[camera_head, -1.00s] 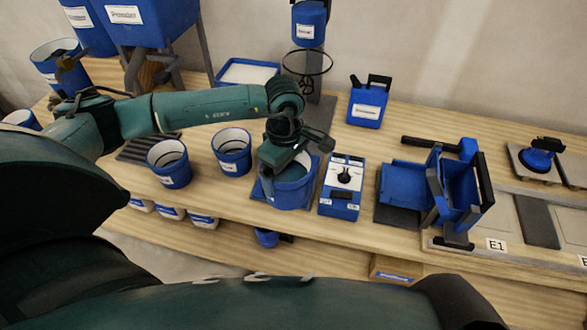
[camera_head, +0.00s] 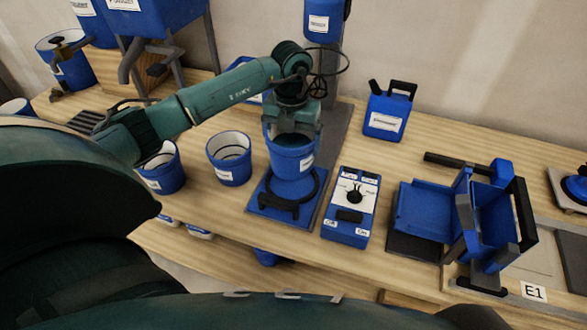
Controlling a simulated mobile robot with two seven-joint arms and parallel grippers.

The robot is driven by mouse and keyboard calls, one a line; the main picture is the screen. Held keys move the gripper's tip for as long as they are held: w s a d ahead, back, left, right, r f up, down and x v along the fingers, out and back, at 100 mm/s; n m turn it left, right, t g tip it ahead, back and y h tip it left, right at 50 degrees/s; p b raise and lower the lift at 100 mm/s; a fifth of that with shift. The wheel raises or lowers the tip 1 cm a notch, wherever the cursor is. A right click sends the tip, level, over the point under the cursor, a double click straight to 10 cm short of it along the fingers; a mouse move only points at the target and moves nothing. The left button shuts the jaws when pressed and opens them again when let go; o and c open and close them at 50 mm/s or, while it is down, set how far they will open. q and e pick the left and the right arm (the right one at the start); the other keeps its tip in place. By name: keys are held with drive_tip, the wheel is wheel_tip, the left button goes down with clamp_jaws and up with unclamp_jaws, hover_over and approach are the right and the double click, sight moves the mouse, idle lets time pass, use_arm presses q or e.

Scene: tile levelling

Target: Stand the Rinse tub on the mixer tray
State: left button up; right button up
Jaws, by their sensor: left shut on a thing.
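A blue tub with a white label (camera_head: 291,161) hangs in my left gripper (camera_head: 291,132), which is shut on its upper part. The label is too small to read, so I cannot tell whether it is the Rinse tub. The tub is roughly upright, over the back part of a square blue tray (camera_head: 262,206). A black ring-shaped holder (camera_head: 284,207) on this tray shows below the tub. I cannot tell for certain whether this is the mixer tray. The fingertips are partly hidden by the tub and wrist. My right gripper is not in view.
Two blue tubs, one nearer (camera_head: 229,158) and one farther left (camera_head: 160,168), stand left of the tray. A control box with a dial (camera_head: 350,207) stands right of it. A blue can (camera_head: 385,112) and a blue cradle (camera_head: 425,205) stand farther right. A blue tank (camera_head: 325,20) hangs behind.

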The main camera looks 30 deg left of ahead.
use_arm(q)
wheel_tip(320, 180, down, 3)
drive_tip(key=shift+r, duration=0.2)
wheel_tip(320, 180, down, 4)
drive_tip(key=shift+r, duration=0.25)
drive_tip(key=shift+f, duration=0.35)
drive_tip(key=shift+f+b, duration=0.1)
drive_tip(key=shift+b, duration=0.25)
drive_tip(key=o, duration=1)
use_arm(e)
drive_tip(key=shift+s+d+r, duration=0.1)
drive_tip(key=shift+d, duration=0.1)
